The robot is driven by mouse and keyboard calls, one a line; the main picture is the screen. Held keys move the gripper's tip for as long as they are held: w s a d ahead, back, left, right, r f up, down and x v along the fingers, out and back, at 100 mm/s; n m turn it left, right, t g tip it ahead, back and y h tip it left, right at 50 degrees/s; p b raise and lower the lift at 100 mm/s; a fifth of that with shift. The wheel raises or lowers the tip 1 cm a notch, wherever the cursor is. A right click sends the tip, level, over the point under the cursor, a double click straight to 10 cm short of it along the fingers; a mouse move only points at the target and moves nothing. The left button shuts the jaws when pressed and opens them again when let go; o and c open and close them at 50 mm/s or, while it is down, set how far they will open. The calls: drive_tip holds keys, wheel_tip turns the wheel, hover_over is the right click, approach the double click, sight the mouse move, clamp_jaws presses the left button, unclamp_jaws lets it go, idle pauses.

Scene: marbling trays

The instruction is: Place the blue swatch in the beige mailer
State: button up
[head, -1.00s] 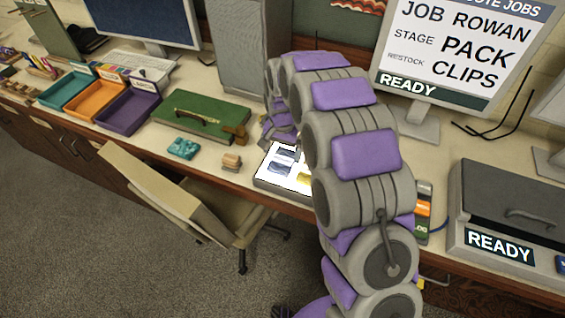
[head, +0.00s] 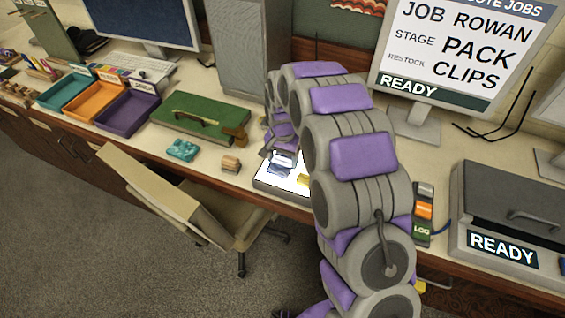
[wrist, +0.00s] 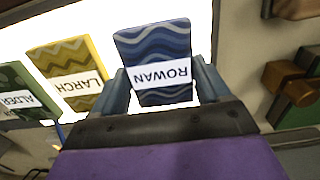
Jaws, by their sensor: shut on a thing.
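The blue swatch (wrist: 155,45) has a wavy pattern and a white ROWAN label. In the wrist view it lies between the two fingers of my gripper (wrist: 163,84), which is shut on it. In the head view my gripper (head: 283,152) is low over the lit panel (head: 268,182), with the blue swatch (head: 279,171) under it at the panel. I cannot tell whether the swatch is lifted clear of the panel. I cannot make out the beige mailer in either view.
A yellow LARCH swatch (wrist: 76,75) and a green ALDER swatch (wrist: 22,92) lie on the panel. A small wooden block (head: 231,163), teal item (head: 182,150) and green board (head: 200,118) are to the left. A grey READY case (head: 505,205) stands right. A chair (head: 165,190) stands in front.

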drive_tip(key=shift+c, duration=0.5)
drive_tip(key=shift+r, duration=0.1)
